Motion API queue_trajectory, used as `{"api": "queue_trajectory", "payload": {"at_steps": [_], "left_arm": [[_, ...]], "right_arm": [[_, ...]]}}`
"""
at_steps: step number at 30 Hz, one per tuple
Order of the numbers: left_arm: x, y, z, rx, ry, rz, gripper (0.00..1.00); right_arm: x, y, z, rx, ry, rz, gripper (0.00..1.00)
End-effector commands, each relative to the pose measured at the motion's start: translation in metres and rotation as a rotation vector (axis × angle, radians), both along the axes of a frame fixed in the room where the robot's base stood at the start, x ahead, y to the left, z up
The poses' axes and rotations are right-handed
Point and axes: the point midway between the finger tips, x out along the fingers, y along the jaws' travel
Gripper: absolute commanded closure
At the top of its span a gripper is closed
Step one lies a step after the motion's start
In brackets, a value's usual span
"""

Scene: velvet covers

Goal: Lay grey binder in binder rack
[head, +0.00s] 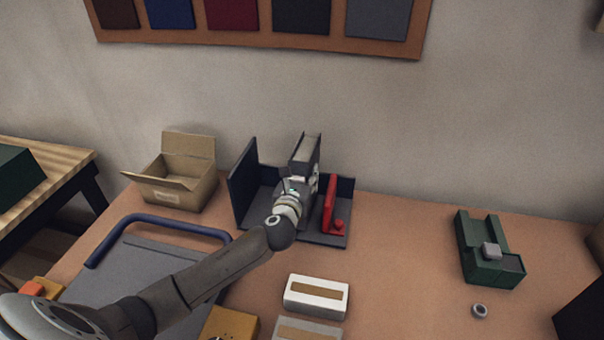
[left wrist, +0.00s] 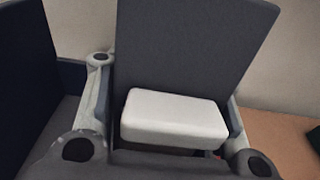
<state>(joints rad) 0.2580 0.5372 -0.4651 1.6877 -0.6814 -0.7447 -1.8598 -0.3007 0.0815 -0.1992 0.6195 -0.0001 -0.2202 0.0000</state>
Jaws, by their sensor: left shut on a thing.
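The grey binder (head: 305,150) stands upright with its cover and pale page block visible. My left gripper (head: 300,184) is shut on the grey binder. In the left wrist view the grey binder (left wrist: 190,45) rises between my two fingers, with its white page block facing me. The binder rack (head: 242,185) is dark blue, with a tall side wall at left and a red stop (head: 330,203) at right. The binder is over or within the rack, between these two. My gripper hides its lower end, so I cannot tell whether it touches the rack floor. My right gripper is out of view.
An open cardboard box (head: 180,180) stands left of the rack. A grey board with a blue bar (head: 150,222) lies at front left. A white box (head: 316,293) lies in front of the rack. A green device (head: 488,250) stands at right, with clear table between.

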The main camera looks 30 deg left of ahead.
Motion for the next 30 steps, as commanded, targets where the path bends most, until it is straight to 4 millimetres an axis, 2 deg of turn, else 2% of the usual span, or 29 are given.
{"api": "queue_trajectory", "payload": {"at_steps": [3,4,9,22,26,30], "left_arm": [[0.001,0.001,0.002,0.001,-0.003,0.002,0.92],[0.001,0.001,0.002,0.0,-0.003,0.002,0.5],[0.001,0.001,0.001,0.001,-0.002,0.001,0.29],[-0.006,-0.001,-0.001,0.0,0.004,0.002,0.29],[-0.021,-0.005,0.001,0.0,0.002,0.0,0.29],[-0.046,-0.012,0.005,-0.001,0.002,-0.002,0.29]], "right_arm": [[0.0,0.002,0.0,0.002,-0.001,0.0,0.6],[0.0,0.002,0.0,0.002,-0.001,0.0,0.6],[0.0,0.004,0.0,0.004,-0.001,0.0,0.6],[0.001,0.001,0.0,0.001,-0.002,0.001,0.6],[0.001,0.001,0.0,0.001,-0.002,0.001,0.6],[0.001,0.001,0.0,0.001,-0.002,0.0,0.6]]}}
